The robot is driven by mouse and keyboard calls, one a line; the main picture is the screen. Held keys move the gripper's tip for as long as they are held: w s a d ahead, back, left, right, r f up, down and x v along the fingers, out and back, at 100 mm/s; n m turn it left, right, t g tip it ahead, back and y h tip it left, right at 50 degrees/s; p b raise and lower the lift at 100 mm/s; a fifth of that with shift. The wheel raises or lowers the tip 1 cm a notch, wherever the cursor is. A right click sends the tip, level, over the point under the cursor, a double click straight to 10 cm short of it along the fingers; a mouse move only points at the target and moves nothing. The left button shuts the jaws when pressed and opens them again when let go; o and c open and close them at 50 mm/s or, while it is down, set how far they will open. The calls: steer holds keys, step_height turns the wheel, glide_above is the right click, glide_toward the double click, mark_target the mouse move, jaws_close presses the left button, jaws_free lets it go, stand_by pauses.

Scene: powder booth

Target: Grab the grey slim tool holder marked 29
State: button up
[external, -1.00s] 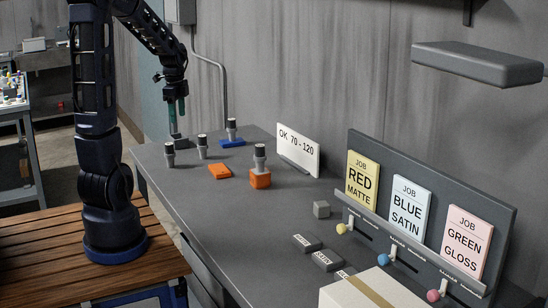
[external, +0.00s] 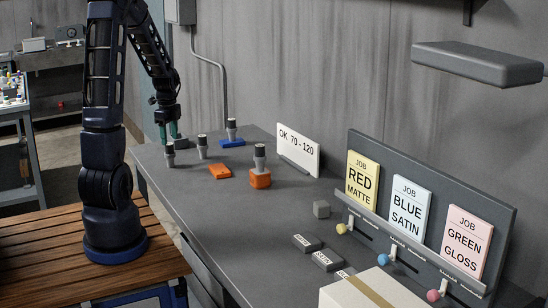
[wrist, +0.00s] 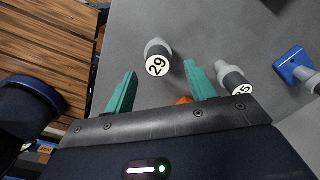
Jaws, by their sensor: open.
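The grey slim tool holder marked 29 (wrist: 157,60) shows in the wrist view with a black-on-white number cap. It lies ahead of and between my two green fingertips. In the external view the leftmost grey holder (external: 169,156) stands upright near the table's left edge, just below my fingers. My gripper (external: 168,139) is open and empty; in the wrist view its fingers (wrist: 160,68) are spread wide. A second grey holder (wrist: 233,80), its number partly hidden and hard to read, is to the right of the right finger.
Another grey holder (external: 202,147) stands close by. Others stand on a blue base (external: 232,143) and an orange base (external: 260,180). An empty-looking orange block (external: 219,171) lies on the grey table (external: 205,200). A white sign (external: 298,150) stands behind.

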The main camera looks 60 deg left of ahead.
mark_target(169, 144)
steer(key=f, duration=0.4)
steer(key=shift+s, duration=0.2)
jaws_close()
steer(key=shift+r, duration=0.1)
